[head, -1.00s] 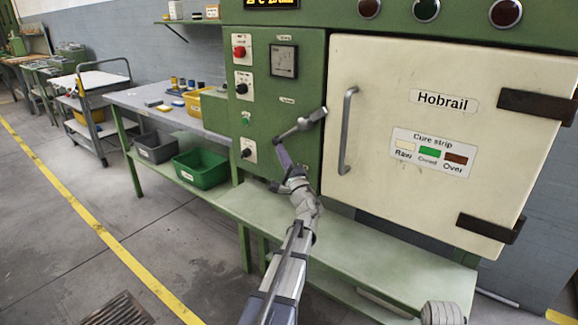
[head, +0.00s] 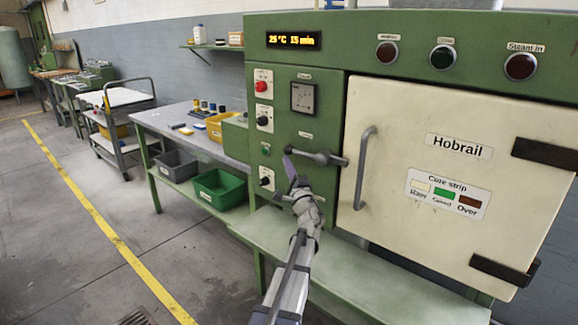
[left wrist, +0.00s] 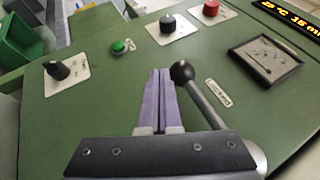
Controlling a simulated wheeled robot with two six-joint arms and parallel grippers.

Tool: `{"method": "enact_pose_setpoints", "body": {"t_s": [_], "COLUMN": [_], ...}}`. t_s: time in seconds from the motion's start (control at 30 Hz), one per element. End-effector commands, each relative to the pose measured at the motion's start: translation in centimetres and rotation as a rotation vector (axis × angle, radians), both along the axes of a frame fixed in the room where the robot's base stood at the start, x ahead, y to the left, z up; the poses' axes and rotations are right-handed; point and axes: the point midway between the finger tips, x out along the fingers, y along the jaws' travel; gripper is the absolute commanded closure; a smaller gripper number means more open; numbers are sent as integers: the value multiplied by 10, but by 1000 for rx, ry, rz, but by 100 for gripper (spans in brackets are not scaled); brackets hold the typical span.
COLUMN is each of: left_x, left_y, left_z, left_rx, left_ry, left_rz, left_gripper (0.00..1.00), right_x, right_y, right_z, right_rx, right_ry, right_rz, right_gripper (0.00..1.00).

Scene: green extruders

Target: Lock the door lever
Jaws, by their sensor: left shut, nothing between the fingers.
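The door lever (head: 326,158) is a grey bar at the oven's left edge, beside the cream door (head: 400,150). In the head view it lies nearly level, its free end pointing left. In the left wrist view its black ball knob (left wrist: 182,72) and grey rod (left wrist: 204,103) show just right of my fingers. My left gripper (head: 289,167) is at the lever's free end, on the panel side. Its purple fingers (left wrist: 160,80) are shut together and empty, close beside the knob. I cannot tell whether they touch it. My right gripper is not in view.
The green control panel (head: 283,100) with knobs, a red button and a gauge (head: 303,97) is close behind my left gripper. A vertical door handle (head: 364,168) stands right of the lever. A green ledge (head: 330,260) runs below. Open floor lies to the left.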

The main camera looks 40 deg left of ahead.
Motion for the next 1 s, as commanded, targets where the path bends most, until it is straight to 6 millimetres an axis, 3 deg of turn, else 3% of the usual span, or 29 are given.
{"method": "enact_pose_setpoints", "body": {"t_s": [0.7, 1.0], "left_x": [0, -6], "left_y": [2, -12], "left_z": [3, -16], "left_rx": [2, 1], "left_ry": [0, 1], "left_rz": [2, 0], "left_gripper": [100, 100], "right_x": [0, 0], "right_y": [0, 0], "right_z": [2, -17], "right_rx": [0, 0], "right_ry": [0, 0], "right_rz": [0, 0], "right_gripper": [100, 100]}}
